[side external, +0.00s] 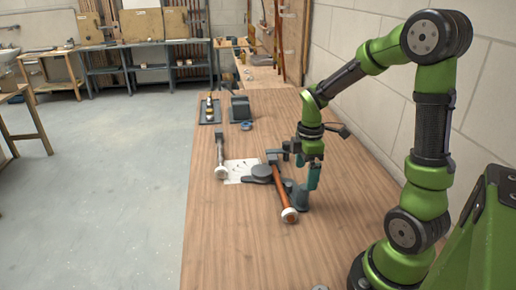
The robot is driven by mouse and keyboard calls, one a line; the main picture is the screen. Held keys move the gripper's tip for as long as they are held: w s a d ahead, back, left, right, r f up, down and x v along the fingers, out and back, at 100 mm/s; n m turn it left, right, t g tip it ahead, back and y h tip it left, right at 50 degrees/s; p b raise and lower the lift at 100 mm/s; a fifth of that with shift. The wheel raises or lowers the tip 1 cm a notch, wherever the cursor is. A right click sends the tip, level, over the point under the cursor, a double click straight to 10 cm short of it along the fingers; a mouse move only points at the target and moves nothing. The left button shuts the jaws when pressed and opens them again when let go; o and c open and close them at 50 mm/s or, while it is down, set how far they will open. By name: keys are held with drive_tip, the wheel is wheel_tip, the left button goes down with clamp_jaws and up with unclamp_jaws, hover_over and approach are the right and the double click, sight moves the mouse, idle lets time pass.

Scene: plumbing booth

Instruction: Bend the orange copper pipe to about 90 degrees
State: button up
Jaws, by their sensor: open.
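The orange copper pipe (281,193) lies across the dark bending tool (258,174) on the wooden bench. It looks straight, with a pale round cap (290,215) at its near end. The tool has a round dark former left of the pipe and a dark upright part (299,197) to the right of it. My gripper (308,174) is open and points down, just right of the pipe. Its teal fingers are close to the upright part. I cannot tell whether they touch anything, and the gap between them is partly hidden.
A grey rod with a white round end (220,160) lies left of a white printed sheet (240,170). A dark tray (210,112) and a dark block (240,108) sit farther back. The near bench top (235,240) is mostly clear. A block wall runs along the right.

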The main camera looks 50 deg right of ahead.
sight(304, 186)
drive_tip(key=shift+f, duration=3.55)
drive_tip(key=c, duration=1.1)
drive_tip(key=shift+a, duration=0.15)
drive_tip(key=shift+w+a+m, duration=0.2)
drive_tip(key=shift+a+m, duration=0.25)
drive_tip(key=shift+a, duration=0.2)
drive_tip(key=shift+w+a+m, duration=0.2)
drive_tip(key=shift+a+m, duration=0.25)
drive_tip(key=shift+a, duration=0.15)
drive_tip(key=shift+w+a, duration=0.1)
drive_tip(key=shift+a, duration=0.05)
